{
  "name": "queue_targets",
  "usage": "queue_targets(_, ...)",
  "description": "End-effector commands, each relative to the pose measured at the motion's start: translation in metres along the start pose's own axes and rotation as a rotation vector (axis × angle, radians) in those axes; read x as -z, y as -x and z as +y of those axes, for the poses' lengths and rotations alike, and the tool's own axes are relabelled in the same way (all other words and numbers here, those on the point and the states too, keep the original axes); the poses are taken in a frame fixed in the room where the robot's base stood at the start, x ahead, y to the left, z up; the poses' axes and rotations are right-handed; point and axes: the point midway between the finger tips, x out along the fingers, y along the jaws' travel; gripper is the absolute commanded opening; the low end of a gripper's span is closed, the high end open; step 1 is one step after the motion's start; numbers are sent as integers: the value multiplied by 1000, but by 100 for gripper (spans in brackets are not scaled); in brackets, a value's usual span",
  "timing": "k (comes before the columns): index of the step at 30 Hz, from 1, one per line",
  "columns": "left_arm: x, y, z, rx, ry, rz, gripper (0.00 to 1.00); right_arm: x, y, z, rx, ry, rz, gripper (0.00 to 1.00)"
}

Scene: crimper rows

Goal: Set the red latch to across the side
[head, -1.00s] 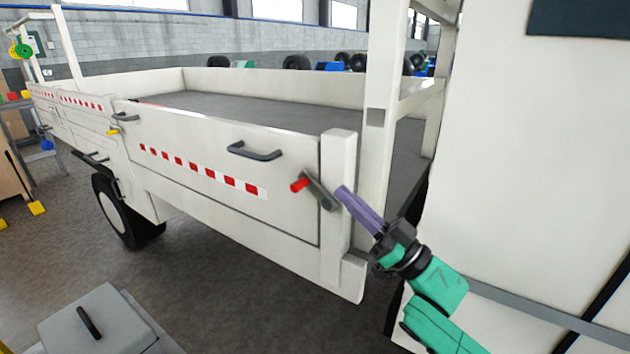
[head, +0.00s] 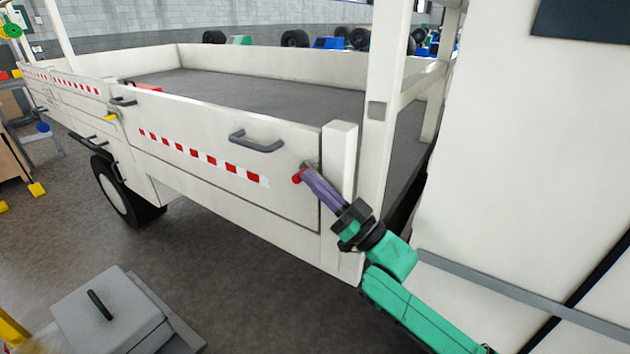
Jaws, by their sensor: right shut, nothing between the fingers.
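The red latch (head: 299,176) is on the near right end of the truck's white side panel (head: 225,150), beside the corner post (head: 340,150). Its red tip shows; most of its grey lever is hidden behind my right gripper. My right gripper (head: 308,175) has purple fingers that are shut with nothing between them. The fingertips are right at the latch, next to the red tip; I cannot tell if they touch it. My left gripper is not in view.
A dark handle (head: 256,142) sits on the side panel, left of the latch. A yellow-tipped latch (head: 111,116) is at the panel's far end. A grey box (head: 110,315) stands on the floor at lower left. The white cab (head: 520,150) fills the right.

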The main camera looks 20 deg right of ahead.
Motion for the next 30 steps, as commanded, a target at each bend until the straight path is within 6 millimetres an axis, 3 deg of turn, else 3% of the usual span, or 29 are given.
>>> queue_targets(30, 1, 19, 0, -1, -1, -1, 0, -10, -7, 0, 0, 0, -120, 0)
